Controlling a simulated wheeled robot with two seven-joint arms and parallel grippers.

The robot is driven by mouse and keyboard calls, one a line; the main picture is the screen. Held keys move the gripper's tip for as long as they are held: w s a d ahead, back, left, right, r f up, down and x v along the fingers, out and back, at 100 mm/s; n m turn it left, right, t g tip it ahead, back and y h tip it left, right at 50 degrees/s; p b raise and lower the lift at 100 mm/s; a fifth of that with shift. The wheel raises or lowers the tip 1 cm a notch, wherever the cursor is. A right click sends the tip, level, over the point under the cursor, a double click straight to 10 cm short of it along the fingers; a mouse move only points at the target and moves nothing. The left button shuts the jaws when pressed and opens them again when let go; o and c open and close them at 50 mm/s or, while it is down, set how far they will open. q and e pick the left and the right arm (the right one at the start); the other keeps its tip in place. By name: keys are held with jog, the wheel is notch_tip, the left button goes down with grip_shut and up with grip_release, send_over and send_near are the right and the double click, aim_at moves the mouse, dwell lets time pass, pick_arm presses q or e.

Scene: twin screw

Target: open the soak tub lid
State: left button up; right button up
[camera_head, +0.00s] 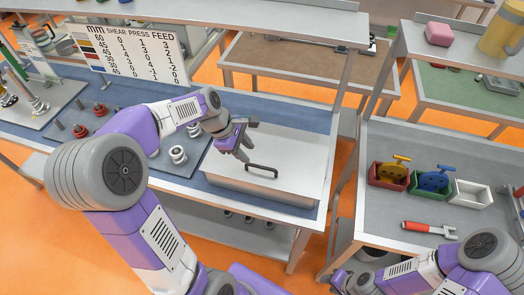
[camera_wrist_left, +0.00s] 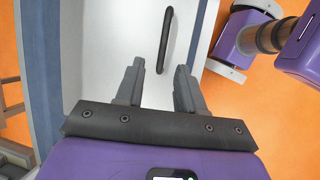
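The soak tub lid (camera_head: 290,163) is a flat white-grey cover on the tub on the blue-topped bench, and it lies closed. Its dark bar handle (camera_head: 261,171) runs across the lid near the front left. In the left wrist view the handle (camera_wrist_left: 165,40) lies beyond the fingertips, roughly in line with the gap between them. My left gripper (camera_head: 239,150) is above the lid, just left of the handle and apart from it. Its fingers (camera_wrist_left: 160,80) are open and empty. My right gripper (camera_head: 352,284) is at the bottom edge, and its fingers are too small and cut off to read.
A dark board with metal rollers (camera_head: 178,155) sits left of the tub. A sign (camera_head: 135,50) stands at the back left.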

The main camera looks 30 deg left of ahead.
aim_at(258, 166)
pick_arm(q)
jog(key=x, duration=0.4)
jog(key=b+x, duration=0.1)
jog(key=x, duration=0.2)
jog(key=shift+s+d, duration=0.1)
jog(key=shift+s, duration=0.25)
jog(key=shift+c, duration=0.2)
grip_shut()
